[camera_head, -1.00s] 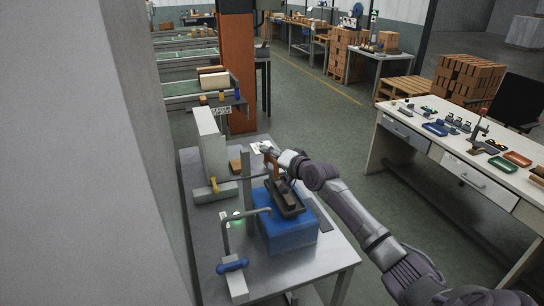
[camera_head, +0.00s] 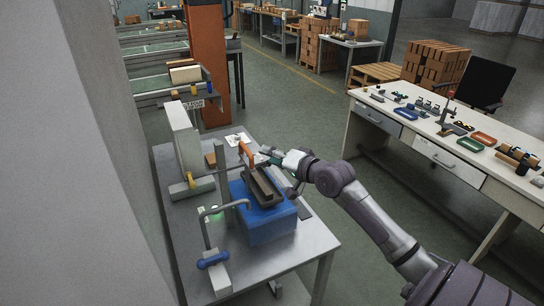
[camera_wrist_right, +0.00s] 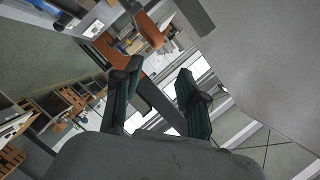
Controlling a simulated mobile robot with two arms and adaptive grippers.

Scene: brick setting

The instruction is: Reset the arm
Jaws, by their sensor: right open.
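My right gripper (camera_head: 268,159) is above the back of a blue block fixture (camera_head: 268,230) on a grey metal table (camera_head: 315,245). A dark brown part (camera_head: 262,188) lies on top of the blue block, and an upright orange piece (camera_head: 245,155) stands by its back end, just left of the gripper. In the right wrist view my right gripper (camera_wrist_right: 157,85) has its two dark green fingers spread, with nothing between them. The orange piece shows beyond the fingers (camera_wrist_right: 148,30). My left gripper is out of view.
A pipe clamp with a blue handle (camera_head: 213,260) and a tall grey box (camera_head: 184,137) stand on the table's left. A white workbench (camera_head: 440,155) with small parts is at the right. Open floor (camera_head: 300,120) lies between them. A wall fills the left.

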